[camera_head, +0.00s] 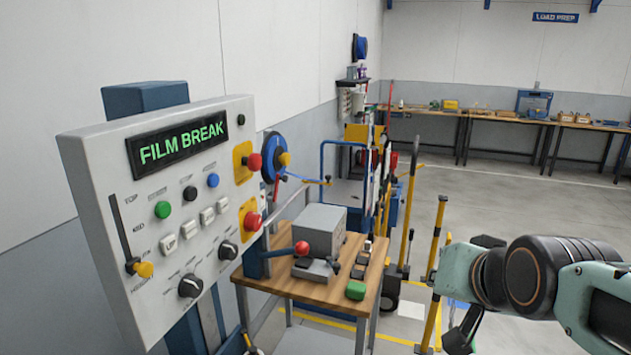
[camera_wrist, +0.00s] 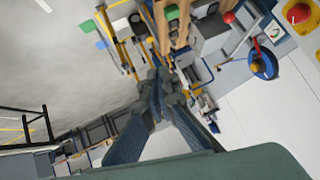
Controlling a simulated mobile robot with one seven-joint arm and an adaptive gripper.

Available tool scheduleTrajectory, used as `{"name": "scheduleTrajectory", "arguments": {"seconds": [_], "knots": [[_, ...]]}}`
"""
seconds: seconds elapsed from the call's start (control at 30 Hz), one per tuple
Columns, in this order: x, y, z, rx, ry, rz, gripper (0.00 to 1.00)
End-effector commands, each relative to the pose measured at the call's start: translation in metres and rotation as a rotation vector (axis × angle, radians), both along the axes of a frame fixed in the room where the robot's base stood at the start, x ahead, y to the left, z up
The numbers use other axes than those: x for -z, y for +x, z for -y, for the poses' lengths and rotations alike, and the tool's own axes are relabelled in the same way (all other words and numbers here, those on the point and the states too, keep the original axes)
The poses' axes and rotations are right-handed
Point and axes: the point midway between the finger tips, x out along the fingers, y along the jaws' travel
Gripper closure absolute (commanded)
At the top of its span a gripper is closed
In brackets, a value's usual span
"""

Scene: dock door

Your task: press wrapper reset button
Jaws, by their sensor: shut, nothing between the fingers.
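The wrapper control panel (camera_head: 95,165) stands at the left in the head view, its display (camera_head: 178,144) reading "FILM BREAK" in green. Below the display are a green button (camera_head: 163,210), a black button (camera_head: 189,193) and a blue button (camera_head: 213,180). Their labels are too small to read. Two red mushroom buttons (camera_head: 254,162) (camera_head: 252,222) sit on yellow plates at the panel's right edge. My gripper (camera_wrist: 160,84) is shut and empty in the wrist view. In the head view my arm is at the lower right, well apart from the panel.
A wooden table (camera_head: 312,283) with a grey box (camera_head: 320,230), a red-knobbed lever (camera_head: 301,248) and a green block (camera_head: 356,290) stands right of the panel. Yellow posts (camera_head: 435,260) rise between the table and my arm. Workbenches (camera_head: 490,117) line the back wall, with open floor before them.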

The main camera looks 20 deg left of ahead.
Motion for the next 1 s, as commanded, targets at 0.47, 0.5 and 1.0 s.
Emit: {"name": "scheduleTrajectory", "arguments": {"seconds": [0.47,0.5,1.0], "knots": [[-0.037,0.109,-0.114,-0.039,0.315,0.344,1.0],[-0.041,0.115,-0.126,-0.047,0.345,0.373,1.0],[-0.085,0.086,-0.281,-0.285,0.634,0.591,1.0]]}}
